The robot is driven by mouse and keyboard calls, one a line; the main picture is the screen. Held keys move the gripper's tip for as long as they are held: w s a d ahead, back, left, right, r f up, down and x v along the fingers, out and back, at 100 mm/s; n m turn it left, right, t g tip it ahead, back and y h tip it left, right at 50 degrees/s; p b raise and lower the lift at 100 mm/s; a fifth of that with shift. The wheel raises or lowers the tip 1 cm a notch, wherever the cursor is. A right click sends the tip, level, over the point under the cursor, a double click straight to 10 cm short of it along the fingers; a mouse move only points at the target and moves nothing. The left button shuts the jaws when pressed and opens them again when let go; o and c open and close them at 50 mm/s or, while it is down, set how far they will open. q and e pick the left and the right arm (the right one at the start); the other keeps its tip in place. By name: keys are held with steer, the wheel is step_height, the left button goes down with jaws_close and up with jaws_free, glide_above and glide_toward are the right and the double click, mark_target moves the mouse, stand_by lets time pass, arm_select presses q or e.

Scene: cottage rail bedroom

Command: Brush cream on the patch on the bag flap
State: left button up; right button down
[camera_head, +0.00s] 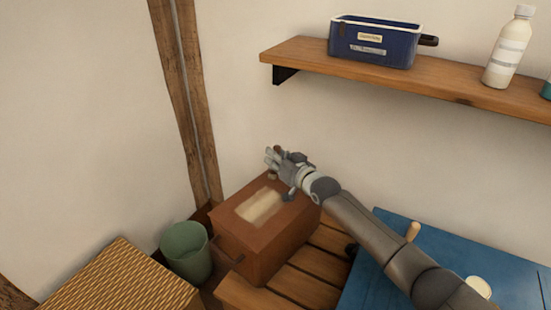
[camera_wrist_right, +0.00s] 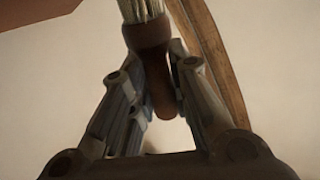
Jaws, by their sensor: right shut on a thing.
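A reddish-brown bag (camera_head: 283,232) stands on a slatted wooden bench, with a pale cream-coloured patch (camera_head: 260,206) on its top flap. My right gripper (camera_head: 279,163) is above the far edge of the bag, behind the patch and apart from it. In the wrist view my right gripper (camera_wrist_right: 158,80) is shut on a brush (camera_wrist_right: 147,35) with a brown handle and pale bristles; the bristle tips are cut off by the frame's top edge. The brush is mostly hidden by the hand in the head view. My left gripper is not in view.
A green bin (camera_head: 187,252) and a woven basket (camera_head: 124,281) stand left of the bag. A blue cloth (camera_head: 510,266) at right bears a wooden-handled thing (camera_head: 412,231) and a pale round container (camera_head: 478,286). A shelf (camera_head: 440,78) above holds a blue tin (camera_head: 374,42) and white bottle (camera_head: 508,48).

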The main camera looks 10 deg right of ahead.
mark_target(275, 148)
step_height(275, 148, up, 2)
steer(key=shift+r+p, duration=0.1)
steer(key=shift+p, duration=0.4)
step_height(275, 148, up, 3)
steer(key=p, duration=0.2)
steer(key=shift+p, duration=0.3)
steer(key=shift+a, duration=0.1)
stand_by(0.3)
